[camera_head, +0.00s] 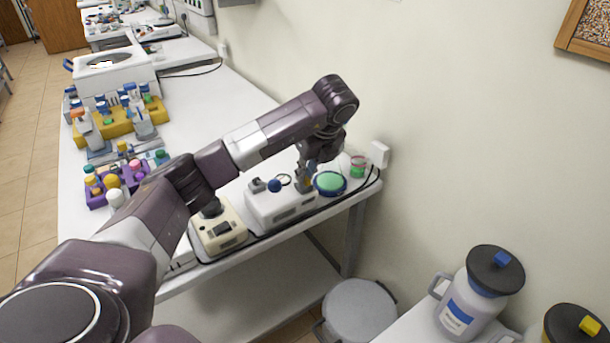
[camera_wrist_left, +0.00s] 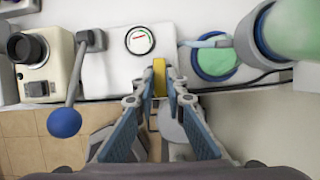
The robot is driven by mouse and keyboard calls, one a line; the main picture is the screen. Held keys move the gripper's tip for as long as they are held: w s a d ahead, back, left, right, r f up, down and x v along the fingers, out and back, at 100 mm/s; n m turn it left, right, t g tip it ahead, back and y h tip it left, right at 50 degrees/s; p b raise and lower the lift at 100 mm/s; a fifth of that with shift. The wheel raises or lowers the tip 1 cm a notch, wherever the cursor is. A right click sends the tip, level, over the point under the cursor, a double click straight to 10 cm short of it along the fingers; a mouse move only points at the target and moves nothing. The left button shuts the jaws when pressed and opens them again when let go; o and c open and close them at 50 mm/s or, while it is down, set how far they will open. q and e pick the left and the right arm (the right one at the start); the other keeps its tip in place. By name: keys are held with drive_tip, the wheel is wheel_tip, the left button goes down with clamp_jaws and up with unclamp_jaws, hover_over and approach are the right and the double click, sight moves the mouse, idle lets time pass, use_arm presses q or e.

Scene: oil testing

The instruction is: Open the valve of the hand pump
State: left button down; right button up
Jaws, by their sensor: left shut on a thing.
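The hand pump (camera_head: 282,207) is a white box near the end of the bench. It has a lever with a blue ball (camera_head: 274,185), and a round gauge (camera_wrist_left: 140,40) shows on top in the left wrist view. A yellow valve handle (camera_wrist_left: 159,70) sits beside the gauge at the pump's edge. My left gripper (camera_head: 306,186) reaches down over the pump's right end. In the left wrist view its fingertips (camera_wrist_left: 160,84) are shut on the yellow handle, one finger on each side. The valve's base is partly hidden by the fingers. My right gripper is not in view.
A beige device (camera_head: 218,232) stands left of the pump, and a green-topped round dish (camera_head: 330,183) stands close on its right. A black cable runs along the bench's front edge. Bottle racks (camera_head: 118,122) stand farther left. The wall is close behind.

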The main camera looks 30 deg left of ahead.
use_arm(q)
drive_tip(key=shift+w+r+n, duration=0.1)
drive_tip(key=shift+r+n, duration=0.05)
drive_tip(key=shift+n, duration=0.25)
drive_tip(key=c, duration=2)
unclamp_jaws()
drive_tip(key=shift+o, duration=0.2)
drive_tip(key=v, duration=1.2)
drive_tip(key=shift+d, duration=0.1)
